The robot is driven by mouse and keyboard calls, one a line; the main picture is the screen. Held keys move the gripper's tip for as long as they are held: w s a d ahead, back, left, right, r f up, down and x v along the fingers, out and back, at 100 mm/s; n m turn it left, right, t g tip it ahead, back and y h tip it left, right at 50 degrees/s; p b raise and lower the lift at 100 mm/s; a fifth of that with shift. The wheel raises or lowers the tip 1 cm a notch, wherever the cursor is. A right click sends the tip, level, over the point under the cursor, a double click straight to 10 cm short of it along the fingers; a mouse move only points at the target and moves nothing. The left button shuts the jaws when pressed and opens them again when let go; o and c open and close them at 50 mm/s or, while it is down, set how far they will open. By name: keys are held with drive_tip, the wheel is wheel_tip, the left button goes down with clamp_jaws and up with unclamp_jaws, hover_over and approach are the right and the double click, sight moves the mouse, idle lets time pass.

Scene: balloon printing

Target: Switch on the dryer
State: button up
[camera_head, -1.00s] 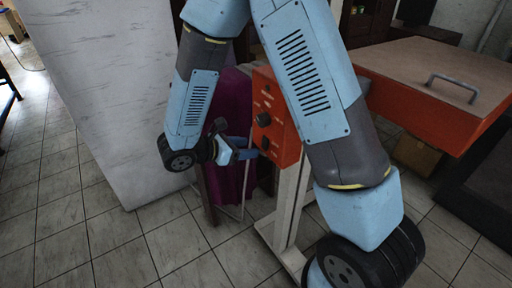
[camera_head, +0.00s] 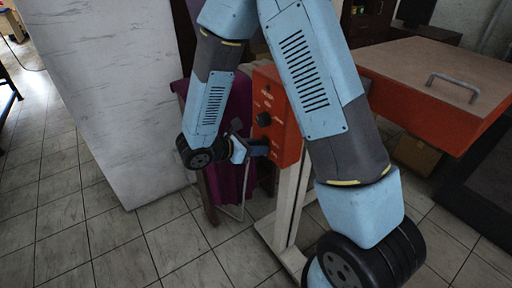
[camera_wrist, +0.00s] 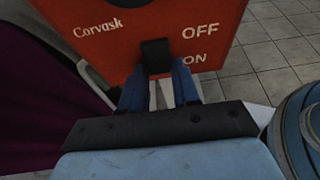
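The orange-red dryer control box (camera_head: 288,128) stands below my upper arm in the head view, with a dark round knob (camera_head: 263,119) on its face. In the wrist view its panel (camera_wrist: 105,50) bears the words "Corvask", "OFF" and, lower, "ON". Contact cannot be told. In the head view my gripper (camera_head: 257,148) is at the lower part of the box, partly hiding it.
A pale post (camera_head: 287,205) carries the box. Purple cloth (camera_head: 232,185) hangs behind my gripper. A white panel (camera_head: 105,100) stands at the left. Tiled floor is clear in front.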

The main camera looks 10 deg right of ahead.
clamp_jaws()
drive_tip(key=shift+f, duration=0.1)
drive_tip(key=shift+f+t+h, duration=0.35)
drive_tip(key=shift+t+h, duration=0.15)
drive_tip(key=shift+h, duration=0.7)
drive_tip(key=o, duration=0.5)
unclamp_jaws()
drive_tip(key=v, duration=1.3)
drive_tip(key=shift+a, duration=0.4)
